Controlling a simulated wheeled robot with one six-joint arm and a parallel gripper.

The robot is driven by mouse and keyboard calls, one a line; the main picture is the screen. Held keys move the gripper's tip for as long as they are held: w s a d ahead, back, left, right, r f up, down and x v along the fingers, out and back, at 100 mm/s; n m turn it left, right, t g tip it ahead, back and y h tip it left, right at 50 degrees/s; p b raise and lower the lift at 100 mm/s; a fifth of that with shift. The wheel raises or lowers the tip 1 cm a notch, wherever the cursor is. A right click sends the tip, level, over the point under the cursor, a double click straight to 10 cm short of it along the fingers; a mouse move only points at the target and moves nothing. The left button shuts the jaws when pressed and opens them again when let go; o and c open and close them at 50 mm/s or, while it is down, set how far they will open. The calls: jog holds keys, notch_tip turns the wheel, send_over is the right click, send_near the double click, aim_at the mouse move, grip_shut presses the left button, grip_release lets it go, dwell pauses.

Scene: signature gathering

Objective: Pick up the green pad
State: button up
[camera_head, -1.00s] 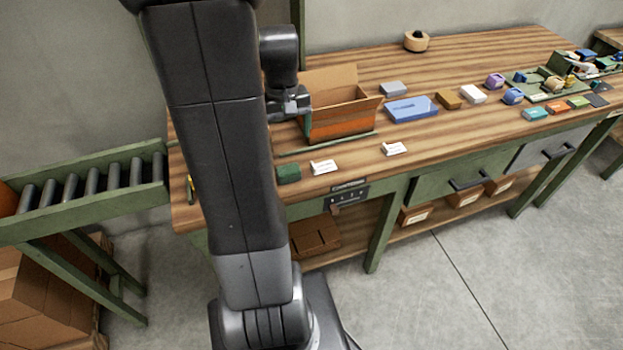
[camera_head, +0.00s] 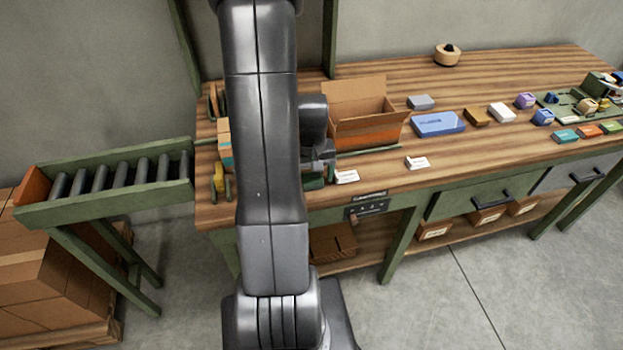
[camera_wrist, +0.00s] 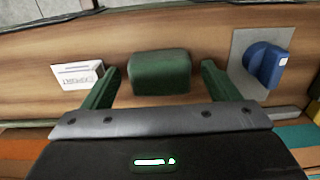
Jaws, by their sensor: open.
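The green pad (camera_wrist: 160,73) is a dark green block with rounded edges, lying on the wooden bench near its front edge. In the wrist view it sits between and just ahead of the two green fingers of my gripper (camera_wrist: 160,80). The fingers are open, with a gap on each side of the pad, and hold nothing. In the head view my gripper (camera_head: 319,168) is low over the bench front, beside my upright arm. The pad is largely hidden there by my arm and gripper.
A white card (camera_wrist: 78,75) lies left of the pad in the wrist view; a blue knob (camera_wrist: 265,66) on a grey plate stands right. An open cardboard box (camera_head: 365,132) is behind my gripper. A blue box (camera_head: 437,124) and several small blocks stand farther right.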

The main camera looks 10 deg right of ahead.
aim_at(311, 177)
jog(key=shift+f, duration=0.3)
jog(key=shift+c, duration=0.2)
jog(key=c, duration=1)
jog(key=shift+c, duration=0.2)
notch_tip(311, 177, up, 10)
jog(key=shift+r+b, duration=0.1)
jog(key=shift+b, duration=0.4)
